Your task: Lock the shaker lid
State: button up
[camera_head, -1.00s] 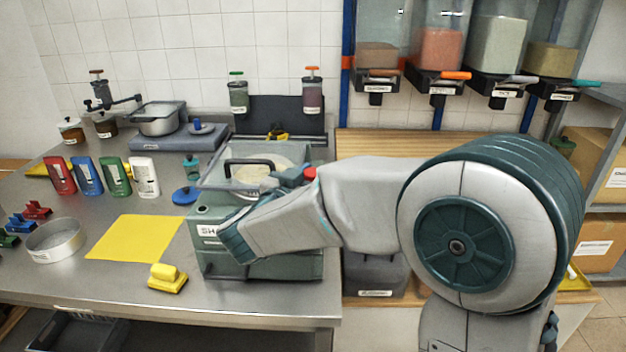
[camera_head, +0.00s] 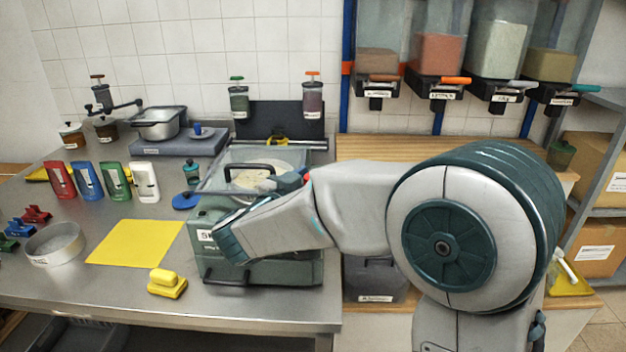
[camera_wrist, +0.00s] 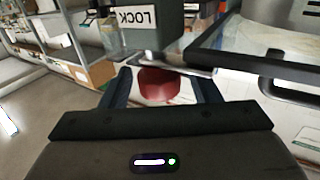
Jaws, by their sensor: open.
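The green shaker (camera_head: 290,269) stands at the right end of the steel table. Its clear, dark-framed lid (camera_head: 219,182) lies over the top, with a black handle (camera_head: 250,167); a pale round sieve shows through it. I cannot tell whether the lid sits fully flat. In the wrist view, the lid frame and handle (camera_wrist: 292,94) are at the right. A red knob (camera_wrist: 158,86) sits below an upside-down LOCK label (camera_wrist: 133,18). My gripper (camera_wrist: 164,82) is open, with its fingers on either side of the knob; contact is unclear. My forearm hides part of the shaker in the head view.
A blue round lid (camera_head: 185,201) and small teal jar (camera_head: 192,172) stand close left of the shaker. Shaker jars hang on the black panel (camera_head: 282,116) behind. Dispensers (camera_head: 437,60) hang at the back right.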

jog(key=b+v, duration=0.1)
jog(key=v, duration=1.3)
